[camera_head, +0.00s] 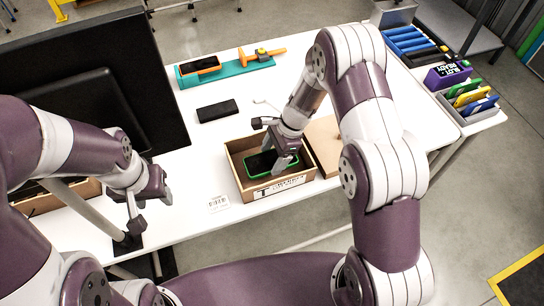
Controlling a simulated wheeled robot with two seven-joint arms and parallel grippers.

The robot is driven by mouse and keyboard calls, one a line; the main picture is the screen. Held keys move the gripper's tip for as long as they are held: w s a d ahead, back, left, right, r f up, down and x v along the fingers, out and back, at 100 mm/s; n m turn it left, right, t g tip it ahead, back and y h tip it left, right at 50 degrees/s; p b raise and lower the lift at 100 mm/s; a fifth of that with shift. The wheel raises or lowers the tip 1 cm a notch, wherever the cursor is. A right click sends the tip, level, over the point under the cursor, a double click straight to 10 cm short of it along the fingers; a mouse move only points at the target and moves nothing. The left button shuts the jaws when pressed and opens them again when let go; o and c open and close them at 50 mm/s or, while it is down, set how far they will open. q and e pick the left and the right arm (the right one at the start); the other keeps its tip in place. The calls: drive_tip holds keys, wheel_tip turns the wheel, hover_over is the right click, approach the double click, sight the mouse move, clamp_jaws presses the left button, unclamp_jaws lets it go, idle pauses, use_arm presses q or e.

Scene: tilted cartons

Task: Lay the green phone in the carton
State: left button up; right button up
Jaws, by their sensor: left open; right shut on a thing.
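The green phone (258,164), dark-faced with a bright green edge, is inside the open brown carton (290,185) on the white table. It lies low between the carton's walls; whether it touches the floor I cannot tell. My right gripper (279,160) reaches down into the carton and is shut on the phone at its right part, hiding some of it. The carton's lid (324,140) lies open on the right side. My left gripper (136,212) is open and empty, left of the carton near the table's front edge.
A black phone (217,110) lies behind the carton. An orange-edged phone (199,65) and an orange tool (262,54) rest on a teal stand. A large black monitor (95,85) blocks the left. A grey bin of colored items (470,104) stands right.

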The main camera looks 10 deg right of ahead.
sight(274, 157)
drive_tip(key=f, duration=0.1)
drive_tip(key=w+f, duration=0.1)
drive_tip(key=f, duration=0.1)
drive_tip(key=shift+s+r, duration=0.15)
drive_tip(key=shift+s, duration=0.15)
drive_tip(key=o, duration=1.2)
drive_tip(key=shift+o, duration=0.3)
drive_tip(key=shift+w+f, duration=0.1)
drive_tip(key=shift+f, duration=0.1)
use_arm(q)
drive_tip(key=shift+w+f, duration=0.15)
drive_tip(key=shift+w, duration=0.2)
